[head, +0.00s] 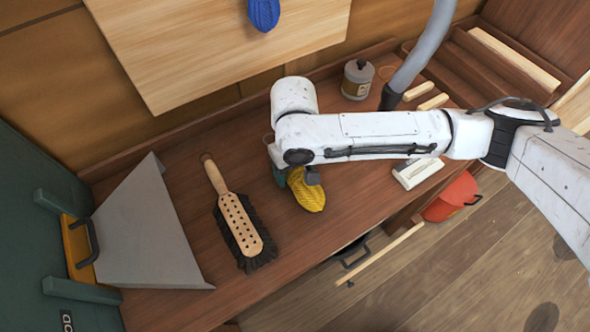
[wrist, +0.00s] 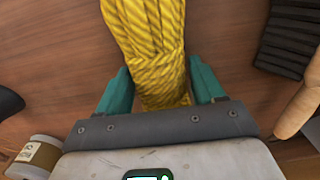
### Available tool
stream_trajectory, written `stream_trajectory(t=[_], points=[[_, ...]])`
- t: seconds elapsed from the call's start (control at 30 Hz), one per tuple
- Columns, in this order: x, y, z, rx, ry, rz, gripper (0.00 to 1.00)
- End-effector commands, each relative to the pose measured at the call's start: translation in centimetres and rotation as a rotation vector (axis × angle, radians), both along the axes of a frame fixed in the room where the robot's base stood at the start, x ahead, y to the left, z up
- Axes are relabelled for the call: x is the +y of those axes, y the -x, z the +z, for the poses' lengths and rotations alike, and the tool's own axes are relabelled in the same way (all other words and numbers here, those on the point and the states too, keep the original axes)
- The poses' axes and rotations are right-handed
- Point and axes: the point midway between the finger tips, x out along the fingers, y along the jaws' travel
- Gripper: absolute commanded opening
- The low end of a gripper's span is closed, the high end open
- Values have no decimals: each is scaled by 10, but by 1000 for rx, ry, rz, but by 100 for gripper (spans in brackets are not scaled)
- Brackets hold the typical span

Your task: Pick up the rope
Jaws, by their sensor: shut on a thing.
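A yellow coiled rope (head: 308,190) is at the workbench (head: 340,215) in the head view, partly hidden by my gripper and arm. It fills the top middle of the wrist view (wrist: 152,45). My gripper (wrist: 162,88) is shut on the rope, with one teal finger at each side of it. In the head view my gripper (head: 290,178) is mostly hidden beneath my white arm. I cannot tell whether the rope touches the wood. A blue rope bundle (head: 263,14) shows on the pale board above.
A brush (head: 238,218) lies left of the rope, with a grey metal sheet-like piece (head: 150,235) beyond. A labelled can (head: 357,80), wood blocks (head: 418,91) and a white block (head: 417,172) are on the bench. A red bucket (head: 450,198) is to the right.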

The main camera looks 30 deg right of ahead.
Motion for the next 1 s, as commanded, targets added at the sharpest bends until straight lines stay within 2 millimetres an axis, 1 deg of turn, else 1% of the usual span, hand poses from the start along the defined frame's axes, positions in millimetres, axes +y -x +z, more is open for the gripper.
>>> stream_trajectory(t=[0.17, 0.27, 0.53, 0.57, 0.73, 0.77, 0.8, 0.87, 1.0], points=[[0, 0, 14, -2, -3, 0, 30], [0, 1, 32, -4, -4, 0, 30], [-5, 53, 93, -5, -4, 1, 30], [-6, 61, 93, -2, -4, 1, 30], [-10, 98, 109, -4, -3, 1, 30], [-11, 103, 118, 0, -3, -1, 30], [-11, 110, 123, 1, -4, -2, 30], [-12, 120, 128, 0, -4, -3, 30], [-14, 126, 128, 4, -2, -6, 30]])
